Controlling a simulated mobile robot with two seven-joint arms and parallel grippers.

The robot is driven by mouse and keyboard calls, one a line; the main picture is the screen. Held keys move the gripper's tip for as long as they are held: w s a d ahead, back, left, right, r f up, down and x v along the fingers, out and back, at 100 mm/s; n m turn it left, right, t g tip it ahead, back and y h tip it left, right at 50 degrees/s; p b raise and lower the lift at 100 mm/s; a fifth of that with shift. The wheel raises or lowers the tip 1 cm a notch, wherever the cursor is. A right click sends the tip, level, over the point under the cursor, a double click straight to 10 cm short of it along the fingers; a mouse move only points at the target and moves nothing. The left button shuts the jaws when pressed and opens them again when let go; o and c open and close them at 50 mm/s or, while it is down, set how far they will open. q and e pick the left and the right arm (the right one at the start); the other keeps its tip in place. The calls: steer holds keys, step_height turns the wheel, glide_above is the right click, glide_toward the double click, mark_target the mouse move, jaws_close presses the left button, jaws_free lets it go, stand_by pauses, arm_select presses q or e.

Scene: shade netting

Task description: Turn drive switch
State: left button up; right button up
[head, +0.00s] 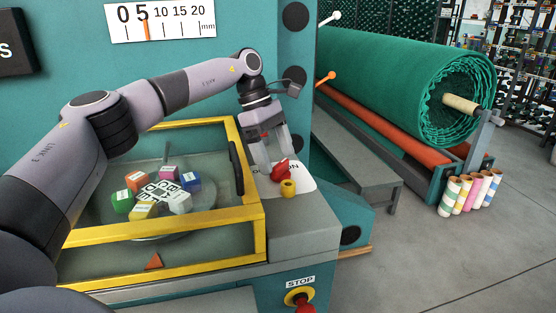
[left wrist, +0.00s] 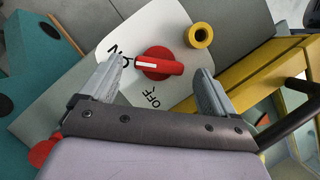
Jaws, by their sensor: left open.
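The drive switch is a red knob with a white bar (left wrist: 158,66) on a white plate (left wrist: 205,25). In the left wrist view the bar lies roughly level, its left end near partly hidden lettering that looks like ON; OFF stands below the knob. In the head view the red knob (head: 282,171) sits on the grey console right of the yellow-framed guard. My left gripper (head: 276,161) points down at it, open. In the left wrist view its fingers (left wrist: 160,70) are apart on either side of the knob; contact is not visible. My right gripper is not in view.
A yellow ring-shaped part (head: 288,187) stands close beside the knob. The yellow guard frame (head: 258,235) with a dark handle (head: 236,168) is left of it. A red stop button (head: 300,297) is below. A green netting roll (head: 400,85) lies at the right.

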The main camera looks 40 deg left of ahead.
mark_target(280, 170)
arm_select(q)
steer(key=shift+x, duration=1)
steer(key=c, duration=1.1)
steer(key=shift+o, duration=0.2)
steer(key=shift+n, duration=0.5)
steer(key=n+t, duration=0.1)
steer(key=n, duration=0.2)
steer(key=shift+s+n+t+y, duration=0.15)
steer(key=shift+n+t+y, duration=0.15)
steer(key=shift+n+t, duration=0.1)
steer(key=n+t+y, duration=0.1)
steer(key=n, duration=0.5)
steer(key=n+t+y, duration=0.1)
steer(key=n, duration=0.2)
steer(key=shift+s+d+f+y+b, duration=0.1)
steer(key=shift+d+y+b, duration=0.1)
steer(key=shift+y+b, duration=0.1)
steer(key=n+y+b, duration=0.1)
steer(key=n, duration=0.3)
steer(key=shift+y, duration=0.3)
steer(key=shift+n, duration=0.3)
